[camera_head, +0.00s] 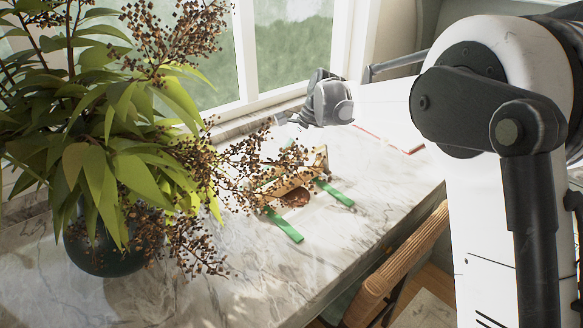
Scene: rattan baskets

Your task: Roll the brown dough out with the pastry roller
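The brown dough (296,198) is a small reddish-brown patch on the marble counter, between two green strips (284,226) (334,192). A light wooden piece (320,159), which may be the pastry roller, stands just behind the dough; plant twigs partly cover it, so its shape is unclear. My gripper (286,119) is at the end of my arm, behind and above the wooden piece, near the window. It looks apart from the dough. Its fingers are small and pale against the bright window, so I cannot tell whether they are open or hold anything.
A leafy plant with brown berries (120,130) in a dark round vase (100,250) fills the left, its twigs reaching over the work area. A red-edged item (412,150) lies at the back right. The front of the marble counter (230,290) is clear. A wooden chair (400,262) stands at its right edge.

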